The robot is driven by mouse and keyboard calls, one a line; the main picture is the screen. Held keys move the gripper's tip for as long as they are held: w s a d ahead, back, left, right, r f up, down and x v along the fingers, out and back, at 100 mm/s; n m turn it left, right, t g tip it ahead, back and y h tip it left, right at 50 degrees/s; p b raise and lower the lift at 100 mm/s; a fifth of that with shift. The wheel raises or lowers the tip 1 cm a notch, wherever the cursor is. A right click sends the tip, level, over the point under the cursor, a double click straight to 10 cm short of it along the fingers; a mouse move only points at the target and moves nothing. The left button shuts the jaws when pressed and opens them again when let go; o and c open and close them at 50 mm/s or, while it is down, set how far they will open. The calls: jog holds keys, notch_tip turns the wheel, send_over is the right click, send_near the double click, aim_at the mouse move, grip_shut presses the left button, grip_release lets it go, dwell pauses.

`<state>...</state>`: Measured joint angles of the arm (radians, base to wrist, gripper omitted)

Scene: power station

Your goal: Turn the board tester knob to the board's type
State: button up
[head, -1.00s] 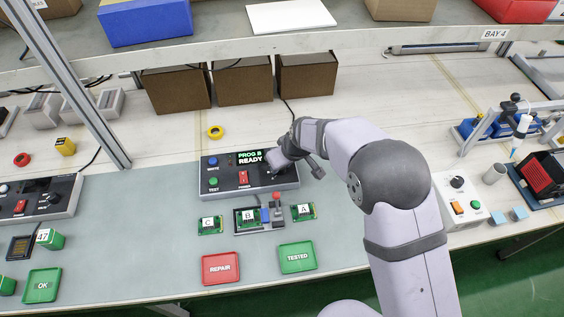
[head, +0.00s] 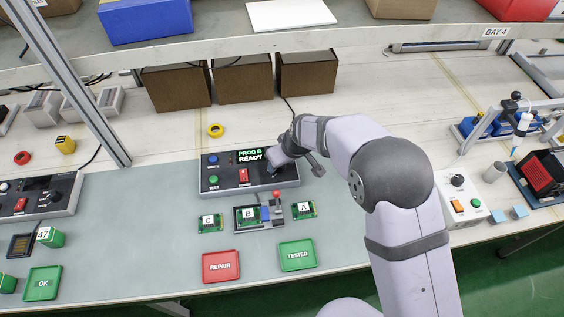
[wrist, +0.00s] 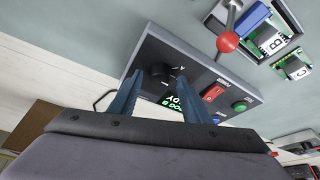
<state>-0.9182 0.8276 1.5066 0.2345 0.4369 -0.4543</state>
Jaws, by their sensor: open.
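The board tester (head: 222,180) is a grey box with a black panel on the mat. Its screen (head: 250,156) reads PROG B READY. The black selector knob (wrist: 160,76) shows in the wrist view at the end of the panel, with a letter A marked near it. My gripper (wrist: 165,92) is open, its two blue fingers reaching toward the panel on either side of the knob; I cannot tell whether they touch it. In the head view my gripper hides most of the knob. A board labelled B (head: 248,213) sits in the fixture in front of the tester.
Board C (head: 209,222) and board A (head: 304,209) lie either side of the fixture. A red-tipped lever (head: 276,196) stands close to the tester's front. Red REPAIR (head: 220,267) and green TESTED (head: 297,255) trays lie nearer the front edge. Brown boxes (head: 243,80) stand behind.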

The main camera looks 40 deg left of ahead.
jog(key=b+v, duration=0.1)
jog(key=v, duration=0.5)
jog(key=shift+d+r+b, duration=0.3)
jog(key=shift+s, duration=0.15)
jog(key=w+d+r+m+h+p, duration=0.2)
jog(key=d+m, duration=0.5)
jog(key=d, duration=1.9)
jog(key=s+d+m+h, duration=0.1)
jog(key=s+d+m, duration=0.2)
jog(key=s+d, duration=0.3)
jog(key=s+d+m+g+h, duration=0.1)
jog(key=s+d+m, duration=0.2)
jog(key=d, duration=1)
jog(key=s, duration=0.3)
jog(key=shift+r+m+g, duration=0.3)
jog(key=shift+r, duration=0.1)
